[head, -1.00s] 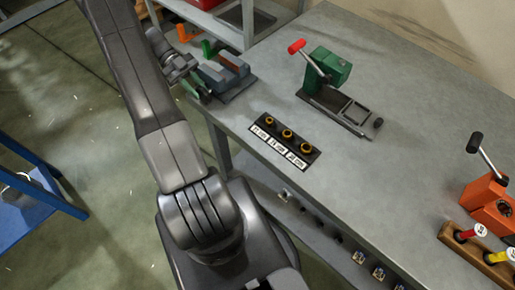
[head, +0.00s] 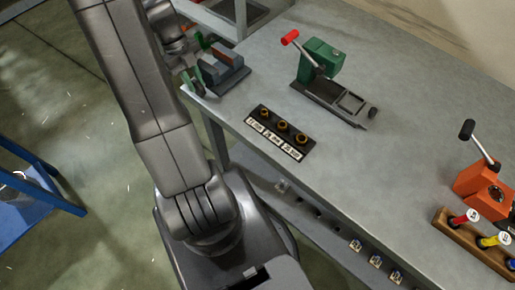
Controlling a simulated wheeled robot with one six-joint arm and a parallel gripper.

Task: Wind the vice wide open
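The vice (head: 224,68), a small blue-grey block with jaws on a dark base, sits at the near left corner of the bench (head: 400,115). A green part (head: 188,84) shows at its left end, over the bench edge; I cannot tell how far apart the jaws are. My arm reaches up the left side of the head view, and my wrist (head: 166,26) is just beyond and left of the vice. My gripper's fingers are hidden or too small to make out, and I cannot tell whether they touch the vice.
A green press with a red-tipped lever (head: 322,58) stands mid-bench. A labelled strip with three brass knobs (head: 281,132) lies nearer the edge. An orange lever device (head: 482,190) and a wooden rack (head: 470,245) stand at right. A blue frame (head: 45,190) stands at left.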

